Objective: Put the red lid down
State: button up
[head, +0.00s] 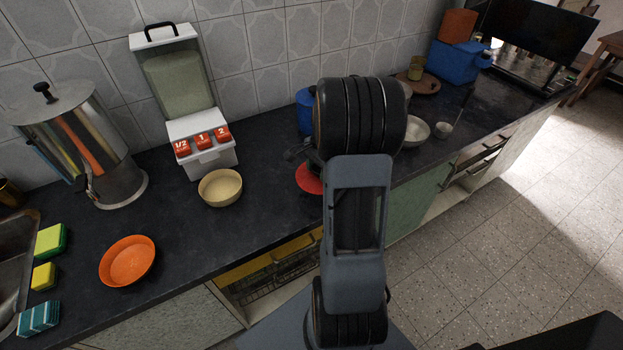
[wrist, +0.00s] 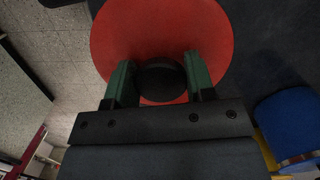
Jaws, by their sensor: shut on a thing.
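The red lid (wrist: 160,35) is a flat round disc with a black knob (wrist: 161,80). My gripper (wrist: 160,78) is shut on the knob, with one green finger on each side of it. In the head view part of the red lid (head: 309,178) shows left of my arm. My arm hides the rest of the lid and most of the gripper there. I cannot tell whether the lid touches the counter.
The dark counter (head: 265,150) holds a cream bowl (head: 220,190) and an orange plate (head: 128,262) to the left. A blue container (head: 305,110) stands behind the lid, close to my arm. A grey bowl (head: 415,132) is to the right. The counter's front edge is near.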

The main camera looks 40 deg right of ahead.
aim_at(312, 180)
jog(key=shift+w+a+f, duration=0.15)
jog(key=shift+w+f, duration=0.35)
jog(key=shift+f, duration=0.15)
jog(key=shift+w+a+f, duration=0.15)
jog(key=shift+w+f, duration=0.3)
jog(key=shift+f, duration=0.15)
jog(key=shift+w+f, duration=0.15)
jog(key=shift+f, duration=0.75)
jog(key=shift+w+f, duration=0.1)
jog(key=shift+f, duration=0.8)
jog(key=shift+f, duration=0.15)
jog(key=o, duration=0.9)
